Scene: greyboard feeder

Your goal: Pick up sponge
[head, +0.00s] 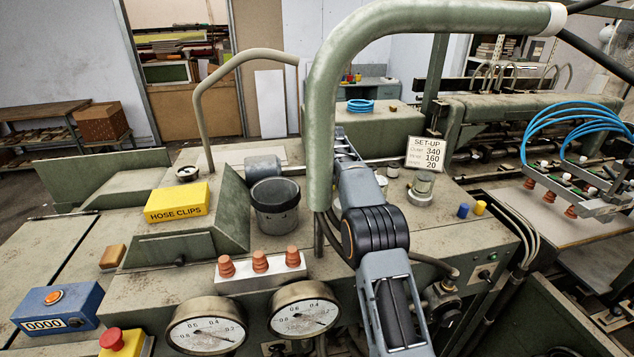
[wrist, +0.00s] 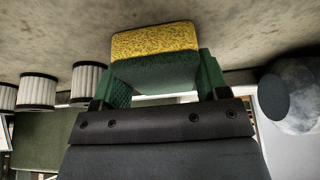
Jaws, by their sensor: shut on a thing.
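In the wrist view, the sponge (wrist: 155,42) has a speckled yellow layer above a dark green layer. My gripper (wrist: 160,75) is shut on it, with one green finger pressed against each side. A grey-brown surface lies behind the sponge; I cannot tell whether the sponge touches it. In the head view, my arm reaches away over the machine and partly behind the thick green pipe. The sponge and my gripper's fingers cannot be made out there.
The green pipe (head: 325,110) stands close to my arm. A grey bucket (head: 275,207), a yellow hose clips box (head: 178,203), a set-up sign (head: 424,153) and two gauges (head: 206,327) are around it. White ribbed cylinders (wrist: 88,82) stand left in the wrist view.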

